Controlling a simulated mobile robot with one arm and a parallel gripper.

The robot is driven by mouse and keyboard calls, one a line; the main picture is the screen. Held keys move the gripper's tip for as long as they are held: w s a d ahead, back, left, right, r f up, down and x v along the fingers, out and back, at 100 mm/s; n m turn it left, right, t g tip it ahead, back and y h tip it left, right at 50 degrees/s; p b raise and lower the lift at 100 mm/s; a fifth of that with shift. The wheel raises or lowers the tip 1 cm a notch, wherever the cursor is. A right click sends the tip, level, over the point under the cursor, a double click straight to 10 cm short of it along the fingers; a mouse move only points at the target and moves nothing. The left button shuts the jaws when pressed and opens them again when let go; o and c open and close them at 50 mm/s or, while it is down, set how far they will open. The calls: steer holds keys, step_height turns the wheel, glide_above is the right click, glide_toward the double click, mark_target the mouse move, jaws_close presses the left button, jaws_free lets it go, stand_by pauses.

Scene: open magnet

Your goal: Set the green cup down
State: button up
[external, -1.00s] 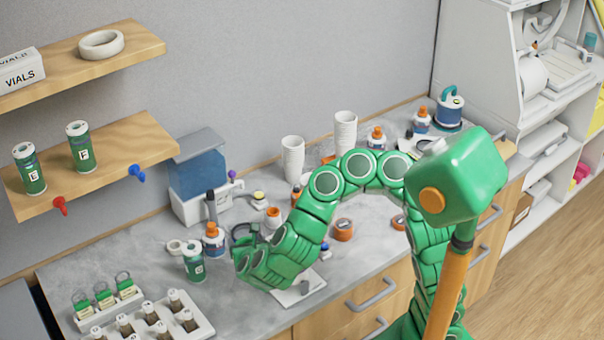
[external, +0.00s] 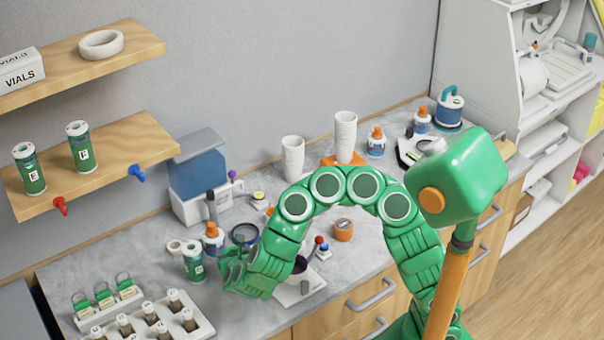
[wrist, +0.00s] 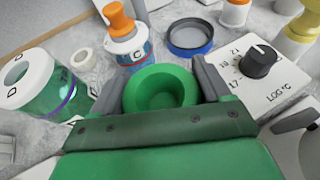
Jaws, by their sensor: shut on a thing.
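The green cup (wrist: 160,88) shows in the wrist view with its round hollow opening toward the camera. It sits between the two grey fingers of my gripper (wrist: 160,85), which is shut on it. In the external view my gripper (external: 236,268) is low over the front of the counter, just right of a green jar with a white lid (external: 193,262). The cup cannot be made out clearly there, and I cannot tell whether its base touches the counter.
In the wrist view the lidded jar (wrist: 50,85) is left of the cup. An orange-capped bottle (wrist: 127,40) and a blue-rimmed dish (wrist: 190,38) are beyond it. A dial box (wrist: 262,75) is to the right. A vial rack (external: 150,320) stands at the front left.

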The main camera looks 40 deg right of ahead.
steer(key=shift+f, duration=1.35)
steer(key=shift+f, duration=0.1)
steer(key=o, duration=0.9)
steer(key=shift+s+a+r, duration=0.15)
steer(key=shift+s+r, duration=0.15)
steer(key=shift+s, duration=0.1)
steer(key=shift+v, duration=5.55)
steer(key=shift+w+a, duration=0.1)
